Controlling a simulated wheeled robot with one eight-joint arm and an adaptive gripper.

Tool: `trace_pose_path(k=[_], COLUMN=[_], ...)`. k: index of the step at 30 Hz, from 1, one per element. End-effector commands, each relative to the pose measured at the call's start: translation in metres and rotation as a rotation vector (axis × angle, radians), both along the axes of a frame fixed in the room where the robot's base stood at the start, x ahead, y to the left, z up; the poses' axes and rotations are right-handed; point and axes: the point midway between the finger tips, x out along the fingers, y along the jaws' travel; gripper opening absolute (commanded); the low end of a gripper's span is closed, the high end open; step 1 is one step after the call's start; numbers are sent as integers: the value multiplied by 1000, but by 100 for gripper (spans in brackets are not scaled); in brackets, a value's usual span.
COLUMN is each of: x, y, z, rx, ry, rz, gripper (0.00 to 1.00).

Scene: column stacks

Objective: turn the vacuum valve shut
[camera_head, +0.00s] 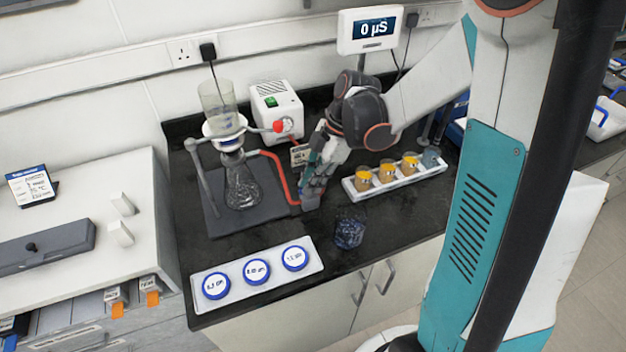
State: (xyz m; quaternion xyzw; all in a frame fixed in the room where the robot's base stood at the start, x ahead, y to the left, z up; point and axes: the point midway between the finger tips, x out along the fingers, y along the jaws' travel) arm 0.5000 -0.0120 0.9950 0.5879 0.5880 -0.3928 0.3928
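A red knob (280,126) shows at the front of the white vacuum pump (277,104), at the end of a grey rod; I cannot tell for certain that it is the vacuum valve. A red hose (281,172) runs from the glass filter flask (241,187) down to the bench beside my gripper. My gripper (311,198) points down to the right of the hose end, low over the dark bench. Its fingers are small and partly covered by its own body, so whether they are open or hold anything is unclear. A small tag (299,155) stands behind it.
A white rack with several orange-filled cups (385,172) stands close right of my gripper. A dark blue beaker (349,232) stands in front. A white tray (231,295) with three round blue-rimmed labelled discs lies at the front left. A meter display (370,29) is behind.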

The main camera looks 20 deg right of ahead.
Motion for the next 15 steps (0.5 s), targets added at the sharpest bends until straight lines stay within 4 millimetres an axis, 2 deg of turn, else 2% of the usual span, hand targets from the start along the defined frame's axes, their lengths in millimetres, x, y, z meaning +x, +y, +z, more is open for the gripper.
trace_pose_path(k=[8, 15], x=[0, -2], y=[0, 0], z=[0, 0], rx=[0, 0], ry=[0, -1], rz=[-25, -140], gripper=[0, 0])
